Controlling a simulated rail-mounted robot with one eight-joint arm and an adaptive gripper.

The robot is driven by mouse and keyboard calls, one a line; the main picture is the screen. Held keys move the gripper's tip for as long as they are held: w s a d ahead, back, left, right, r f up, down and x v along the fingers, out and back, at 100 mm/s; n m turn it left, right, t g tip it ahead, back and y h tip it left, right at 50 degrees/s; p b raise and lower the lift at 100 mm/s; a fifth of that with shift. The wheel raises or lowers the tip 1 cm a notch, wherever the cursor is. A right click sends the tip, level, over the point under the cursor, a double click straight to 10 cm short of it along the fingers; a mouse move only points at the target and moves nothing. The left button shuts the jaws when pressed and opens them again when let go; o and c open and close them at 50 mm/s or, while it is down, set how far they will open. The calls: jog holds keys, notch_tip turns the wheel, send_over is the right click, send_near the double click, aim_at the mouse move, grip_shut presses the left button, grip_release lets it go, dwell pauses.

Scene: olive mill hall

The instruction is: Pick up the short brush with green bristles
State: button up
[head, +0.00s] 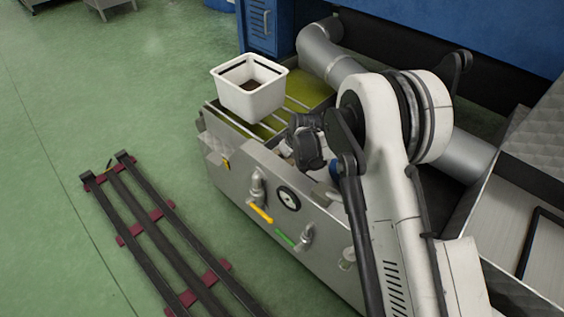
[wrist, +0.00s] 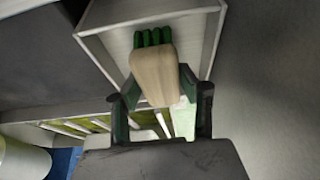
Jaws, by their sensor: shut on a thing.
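The short brush has a pale wooden body (wrist: 153,75) and green bristles (wrist: 153,38). In the wrist view it stands between the two dark fingers of my gripper (wrist: 160,98), which are shut on it. The bristles point away from the gripper, towards a light-walled open compartment (wrist: 95,17) behind them. I cannot tell whether the brush touches that compartment. In the head view my gripper (head: 306,142) is at the steel tank's edge, partly behind my arm, and the brush cannot be made out there.
A white square tub (head: 250,102) stands on the bars over the steel tank (head: 240,178), which holds yellow-green liquid (head: 297,92). Valves with yellow (head: 260,213) and green (head: 285,240) handles and a gauge (head: 288,198) stick out in front. A dark rack (head: 150,220) lies on open green floor.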

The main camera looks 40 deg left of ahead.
jog(key=shift+c, duration=0.9)
jog(key=shift+r, duration=0.15)
notch_tip(320, 180, up, 10)
jog(key=p, duration=0.3)
jog(key=shift+r+p, duration=0.1)
jog(key=shift+p, duration=0.25)
